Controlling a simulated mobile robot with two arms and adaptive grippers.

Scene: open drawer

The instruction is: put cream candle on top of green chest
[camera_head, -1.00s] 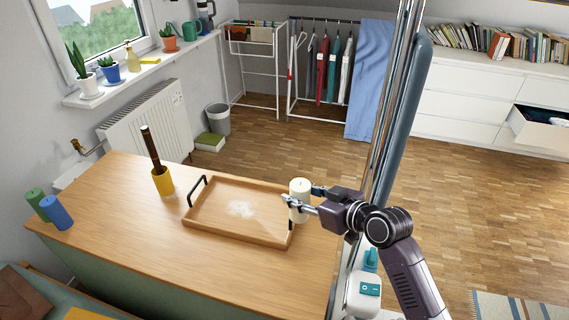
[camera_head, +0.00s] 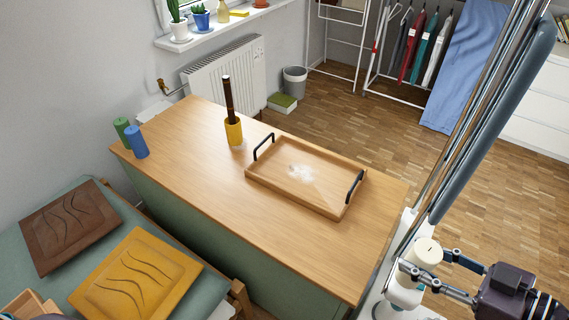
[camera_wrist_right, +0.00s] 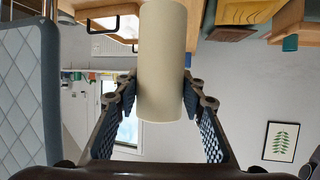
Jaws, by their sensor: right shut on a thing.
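The cream candle (camera_head: 428,252) is a pale cylinder at the lower right of the head view. My right gripper (camera_head: 426,266) is shut on it, with a finger on each side. In the right wrist view the candle (camera_wrist_right: 162,60) stands between the two finger pads of the gripper (camera_wrist_right: 160,95). The candle is held to the right of a chest with green sides (camera_head: 240,265) and a wooden top (camera_head: 200,180), clear of the top. My left gripper is not in view.
The front part of the top is bare. Brown (camera_head: 65,225) and yellow (camera_head: 130,280) carved panels lie at lower left.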

